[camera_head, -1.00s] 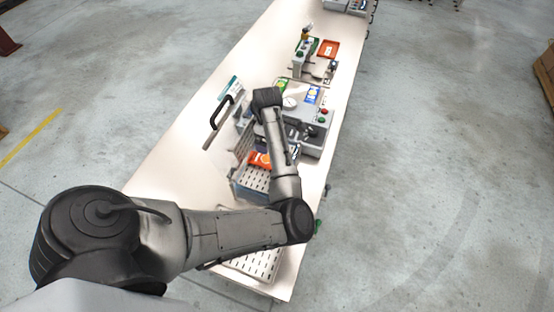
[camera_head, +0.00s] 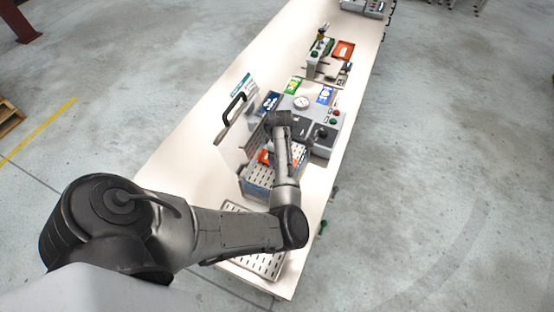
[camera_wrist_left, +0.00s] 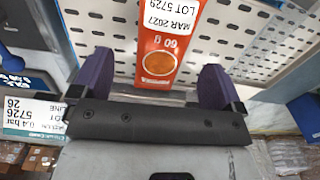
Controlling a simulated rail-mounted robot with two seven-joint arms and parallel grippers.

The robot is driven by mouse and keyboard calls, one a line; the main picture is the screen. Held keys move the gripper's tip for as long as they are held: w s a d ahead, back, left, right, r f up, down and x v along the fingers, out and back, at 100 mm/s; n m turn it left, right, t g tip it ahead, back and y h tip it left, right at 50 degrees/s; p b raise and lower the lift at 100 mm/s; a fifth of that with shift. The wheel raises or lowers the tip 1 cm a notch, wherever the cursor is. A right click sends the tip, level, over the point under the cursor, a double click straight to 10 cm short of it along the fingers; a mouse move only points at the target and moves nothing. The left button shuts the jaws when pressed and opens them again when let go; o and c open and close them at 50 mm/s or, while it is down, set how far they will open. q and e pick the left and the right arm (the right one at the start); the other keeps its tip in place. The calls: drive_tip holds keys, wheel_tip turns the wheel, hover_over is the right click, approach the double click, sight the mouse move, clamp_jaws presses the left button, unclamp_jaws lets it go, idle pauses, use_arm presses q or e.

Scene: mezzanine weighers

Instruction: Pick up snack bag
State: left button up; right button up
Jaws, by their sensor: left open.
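The orange snack bag (camera_head: 263,157) lies in a perforated basket (camera_head: 257,190) on the long white table, partly covered by my left arm in the head view. In the left wrist view the orange bag (camera_wrist_left: 158,68) has a white label band and an orange round picture. My left gripper (camera_wrist_left: 157,62) is open, with one dark purple finger on each side of the bag's near end. Gaps show between the fingers and the bag. In the head view the fingers are hidden under my wrist. My right gripper is not in view.
A grey machine (camera_head: 327,147) with a dial and buttons stands just beyond the basket. A black handle (camera_head: 233,108) rises at left. A perforated white tray (camera_head: 268,266) lies nearer.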

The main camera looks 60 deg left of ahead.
use_arm(q)
drive_tip(key=shift+s+f, duration=0.15)
drive_tip(key=shift+f, duration=2.1)
drive_tip(key=c, duration=1)
drive_tip(key=shift+p, duration=0.3)
